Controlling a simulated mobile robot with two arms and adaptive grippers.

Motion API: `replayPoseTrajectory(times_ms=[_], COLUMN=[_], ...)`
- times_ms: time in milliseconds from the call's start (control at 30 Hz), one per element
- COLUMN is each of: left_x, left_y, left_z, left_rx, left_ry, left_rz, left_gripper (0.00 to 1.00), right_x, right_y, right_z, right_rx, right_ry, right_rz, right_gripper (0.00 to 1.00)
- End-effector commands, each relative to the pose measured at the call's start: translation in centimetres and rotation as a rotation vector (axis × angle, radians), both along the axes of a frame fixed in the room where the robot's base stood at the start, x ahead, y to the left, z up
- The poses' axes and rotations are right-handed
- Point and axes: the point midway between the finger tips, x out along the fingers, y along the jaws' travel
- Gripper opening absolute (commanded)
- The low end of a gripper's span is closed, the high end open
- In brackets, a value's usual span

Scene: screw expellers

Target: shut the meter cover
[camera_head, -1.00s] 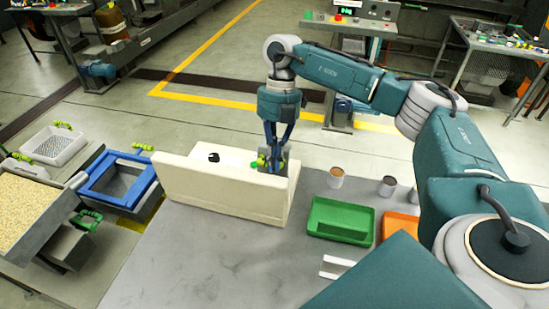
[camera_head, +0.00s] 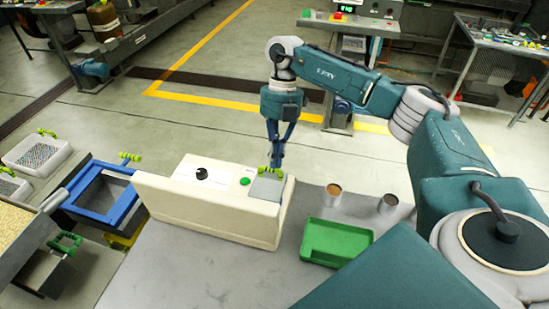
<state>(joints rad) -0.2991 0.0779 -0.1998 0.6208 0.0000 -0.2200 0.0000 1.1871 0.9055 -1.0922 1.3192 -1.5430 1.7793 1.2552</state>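The cream meter (camera_head: 210,210) stands on the near table. Its top has a black knob (camera_head: 202,173) and a green button (camera_head: 245,181). A grey cover (camera_head: 266,188) lies at the right end of the top, almost flat; I cannot tell whether it is fully down. A yellow-green handle (camera_head: 270,171) is at the cover's far edge. My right gripper (camera_head: 276,162) points down right at this handle, its fingers close together; whether they touch or hold the handle is unclear. My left gripper is out of view.
A green tray (camera_head: 335,243), a brown-topped cup (camera_head: 333,194) and a dark cup (camera_head: 388,203) stand right of the meter. A blue-framed bin (camera_head: 95,196) is at the left. The grey tabletop (camera_head: 215,270) in front of the meter is clear.

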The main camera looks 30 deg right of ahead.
Motion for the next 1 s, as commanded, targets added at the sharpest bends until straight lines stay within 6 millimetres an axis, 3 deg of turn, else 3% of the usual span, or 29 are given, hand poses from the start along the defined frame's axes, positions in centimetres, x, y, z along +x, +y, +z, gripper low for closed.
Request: replayPoseTrajectory(times_ms=[400, 1000], left_x=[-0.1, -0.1], left_y=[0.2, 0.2], left_z=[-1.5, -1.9], left_rx=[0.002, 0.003], left_ry=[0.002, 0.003], left_rz=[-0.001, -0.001], left_gripper=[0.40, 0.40], right_x=[1.4, 1.7], right_y=[-1.5, -2.0], right_z=[-2.7, -3.8], right_rx=[0.026, 0.098], right_ry=[0.020, 0.087], right_rz=[-0.003, 0.002], right_gripper=[0.00, 0.00])
